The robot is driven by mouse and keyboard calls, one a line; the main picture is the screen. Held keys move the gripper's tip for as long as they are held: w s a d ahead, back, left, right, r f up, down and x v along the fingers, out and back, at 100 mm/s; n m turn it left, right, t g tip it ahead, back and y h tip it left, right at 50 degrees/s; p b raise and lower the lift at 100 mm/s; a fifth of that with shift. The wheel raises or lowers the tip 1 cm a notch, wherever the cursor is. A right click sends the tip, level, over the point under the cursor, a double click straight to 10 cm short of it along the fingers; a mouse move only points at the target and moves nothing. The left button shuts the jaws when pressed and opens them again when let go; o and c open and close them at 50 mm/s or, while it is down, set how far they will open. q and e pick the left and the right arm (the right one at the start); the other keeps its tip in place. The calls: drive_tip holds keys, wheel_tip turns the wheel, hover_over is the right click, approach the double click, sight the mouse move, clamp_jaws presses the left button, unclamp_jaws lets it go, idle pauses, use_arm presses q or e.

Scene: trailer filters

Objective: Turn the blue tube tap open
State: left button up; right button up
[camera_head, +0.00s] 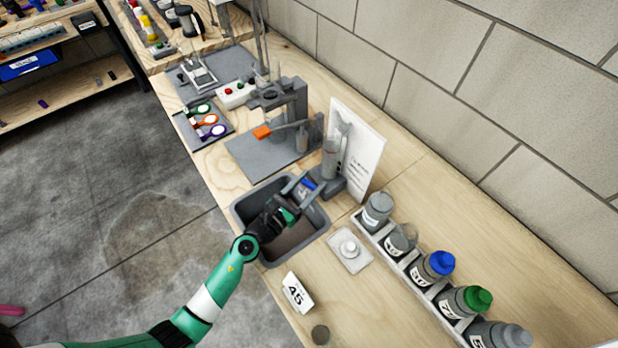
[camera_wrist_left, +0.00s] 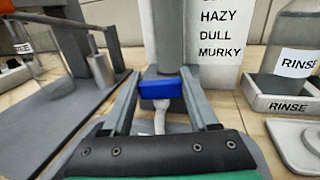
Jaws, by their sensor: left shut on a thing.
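The blue tube tap (camera_wrist_left: 162,92) sits on the front of a grey upright column (camera_wrist_left: 168,35) at the back of the sink, with a pale tube or spout hanging below it. In the head view the blue tap (camera_head: 309,184) shows small, partly hidden by the gripper. My left gripper (camera_head: 304,188) reaches over the sink and is shut on the blue tap. In the left wrist view one finger lies against each side of it. How far the tap is turned I cannot tell. My right gripper is out of view.
The grey sink (camera_head: 240,218) is below the gripper. A white sign (camera_head: 362,150) stands behind the column. A bottle rack (camera_head: 388,245) and a small white dish (camera_head: 348,262) are to the right. An orange-handled press (camera_head: 285,130) is to the left.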

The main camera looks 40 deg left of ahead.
use_arm(q)
drive_tip(key=shift+d+r+n+y+p, duration=0.15)
drive_tip(key=shift+n+y+p, duration=0.45)
drive_tip(key=shift+y, duration=0.4)
drive_tip(key=shift+n+g+y+p, duration=0.5)
drive_tip(key=shift+n+y, duration=0.4)
drive_tip(key=shift+y, duration=0.3)
drive_tip(key=shift+f+y, duration=0.2)
drive_tip(key=shift+y, duration=0.1)
drive_tip(key=o, duration=1.4)
drive_tip(key=p+v, duration=0.2)
drive_tip(key=v, duration=0.9)
drive_tip(key=shift+s+r, duration=0.2)
drive_tip(key=shift+s, duration=0.1)
